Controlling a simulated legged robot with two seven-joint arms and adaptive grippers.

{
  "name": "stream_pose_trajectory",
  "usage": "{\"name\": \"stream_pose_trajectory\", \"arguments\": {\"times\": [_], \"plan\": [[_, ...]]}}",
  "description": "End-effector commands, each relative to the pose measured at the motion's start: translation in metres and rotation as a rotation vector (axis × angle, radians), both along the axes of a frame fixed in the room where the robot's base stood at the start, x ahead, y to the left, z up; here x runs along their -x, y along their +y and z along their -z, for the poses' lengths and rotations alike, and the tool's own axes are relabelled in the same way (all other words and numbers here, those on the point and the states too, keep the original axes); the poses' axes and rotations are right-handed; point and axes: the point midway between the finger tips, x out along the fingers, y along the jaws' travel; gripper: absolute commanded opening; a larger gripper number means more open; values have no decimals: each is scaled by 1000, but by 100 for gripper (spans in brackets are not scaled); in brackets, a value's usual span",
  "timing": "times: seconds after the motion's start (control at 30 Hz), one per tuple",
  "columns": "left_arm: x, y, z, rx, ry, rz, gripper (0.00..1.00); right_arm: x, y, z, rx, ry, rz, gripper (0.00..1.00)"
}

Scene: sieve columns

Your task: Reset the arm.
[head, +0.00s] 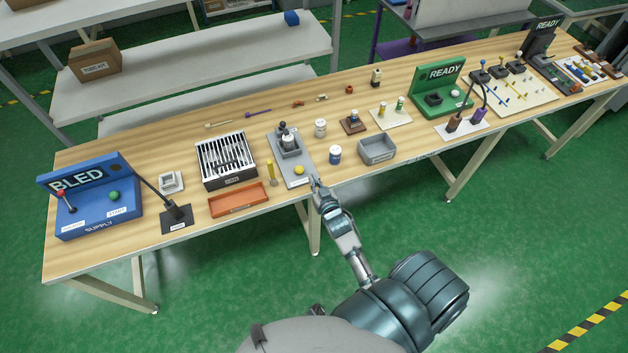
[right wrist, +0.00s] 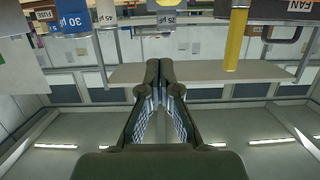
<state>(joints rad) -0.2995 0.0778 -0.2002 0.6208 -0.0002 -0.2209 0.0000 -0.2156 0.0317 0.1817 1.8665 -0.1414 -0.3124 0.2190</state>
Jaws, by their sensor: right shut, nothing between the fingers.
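My right arm reaches forward from the bottom of the head view. Its gripper (head: 316,185) is at the front edge of the wooden table, just in front of the grey plate (head: 299,180) with a yellow knob. In the right wrist view the two fingers of my right gripper (right wrist: 160,66) meet at the tips, shut with nothing between them. The wrist view appears upside down or strongly tilted, with the table items along its top. My left gripper does not show in either view.
The table (head: 225,225) carries a blue supply station (head: 95,205), an orange tray (head: 238,199), a black slotted box (head: 226,160), a grey bin (head: 377,150) and a green READY station (head: 440,90). Green floor (head: 520,220) in front of the table is clear. Shelves (head: 200,75) stand behind.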

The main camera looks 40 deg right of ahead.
Motion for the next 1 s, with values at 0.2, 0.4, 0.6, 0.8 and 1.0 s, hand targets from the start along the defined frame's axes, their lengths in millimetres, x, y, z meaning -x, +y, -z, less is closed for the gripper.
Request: {"name": "stream_pose_trajectory", "arguments": {"times": [0.2, 0.4, 0.6, 0.8, 1.0], "plan": [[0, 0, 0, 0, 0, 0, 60, 0, 0, 0, 0, 0, 0, 0], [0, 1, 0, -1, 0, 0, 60, 0, 0, 1, 0, 1, -1, 0], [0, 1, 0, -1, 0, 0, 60, 9, 15, 60, -13, 112, -33, 0], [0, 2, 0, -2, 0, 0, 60, 65, 56, 204, -37, 400, -120, 0], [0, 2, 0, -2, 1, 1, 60, 171, 91, 331, -41, 703, -214, 0]]}}
